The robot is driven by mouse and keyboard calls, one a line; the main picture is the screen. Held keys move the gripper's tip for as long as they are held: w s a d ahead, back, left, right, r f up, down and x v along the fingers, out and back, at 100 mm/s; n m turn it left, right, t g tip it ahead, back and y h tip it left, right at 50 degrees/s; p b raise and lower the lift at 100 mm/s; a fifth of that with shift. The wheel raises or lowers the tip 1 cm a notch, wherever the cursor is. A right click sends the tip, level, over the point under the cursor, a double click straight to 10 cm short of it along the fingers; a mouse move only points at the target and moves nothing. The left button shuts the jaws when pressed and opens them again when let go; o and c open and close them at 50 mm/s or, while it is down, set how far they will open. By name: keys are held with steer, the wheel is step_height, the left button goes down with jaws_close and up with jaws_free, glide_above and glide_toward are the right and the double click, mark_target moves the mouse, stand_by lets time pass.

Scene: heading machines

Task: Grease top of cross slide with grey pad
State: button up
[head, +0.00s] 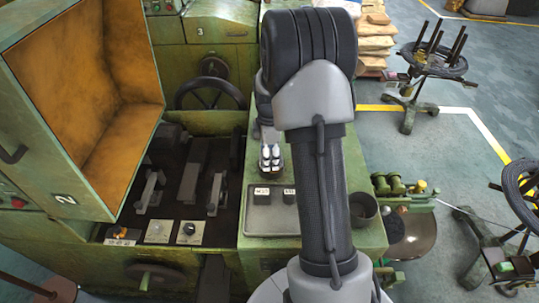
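My gripper (271,165) shows small beside my forearm, over the green cabinet top, pointing down at the back of a grey tray (272,218). Its fingers are too small to tell whether they are apart. Two dark grey blocks with white labels, possibly pads, stand in the tray: one on the left (262,195) and one on the right (289,197), close to my arm. The label text is not clearly readable. Left of the cabinet, the open machine bay holds several grey slide-like bars, one in the middle (190,178); I cannot tell which is the cross slide.
A green housing (75,195) with an orange inside stands open at the left. A handwheel (210,95) is behind the bay. A dark round cup (363,208) stands at the cabinet's right. Wire-coil stands (430,65) are on the right floor. My arm hides the cabinet's middle.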

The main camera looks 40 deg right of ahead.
steer(key=shift+s+f+b, duration=0.1)
steer(key=shift+f+b, duration=0.2)
steer(key=shift+f, duration=0.25)
stand_by(1.1)
steer(key=shift+r+p, duration=2.6)
steer(key=shift+r, duration=0.95)
steer(key=a+f+m+b, duration=0.1)
steer(key=a, duration=0.2)
steer(key=a+f+m+b, duration=0.1)
steer(key=a+m+b, duration=0.1)
steer(key=a, duration=0.2)
steer(key=a+f+m+b, duration=0.1)
steer(key=a+m, duration=0.1)
steer(key=a, duration=0.1)
steer(key=shift+a+f, duration=0.25)
steer(key=shift+f, duration=0.15)
steer(key=s+a+f+m+b, duration=0.1)
steer(key=a+f+m+b, duration=0.1)
steer(key=a, duration=0.4)
steer(key=s+a+f+m+b, duration=0.2)
steer(key=a+m, duration=0.3)
steer(key=shift+s+a+b, duration=0.25)
steer(key=shift+a+b, duration=0.1)
steer(key=shift+b, duration=0.05)
